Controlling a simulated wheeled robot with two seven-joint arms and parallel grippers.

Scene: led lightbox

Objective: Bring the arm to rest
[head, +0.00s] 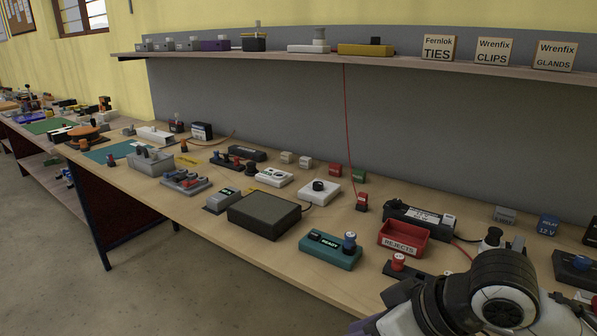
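One of my arms (495,295) shows at the bottom right, with a large dark round joint and pale links over the front right of the bench. No gripper fingers can be made out on it. My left gripper is out of view. A dark flat-topped box (263,212), perhaps the lightbox, sits on the wooden bench (215,222) and looks unlit. A teal box marked READY (330,250) with a blue-topped knob stands to its right, apart from my arm.
A shelf (300,57) with small devices and signs runs above. Bare bench lies along the front edge.

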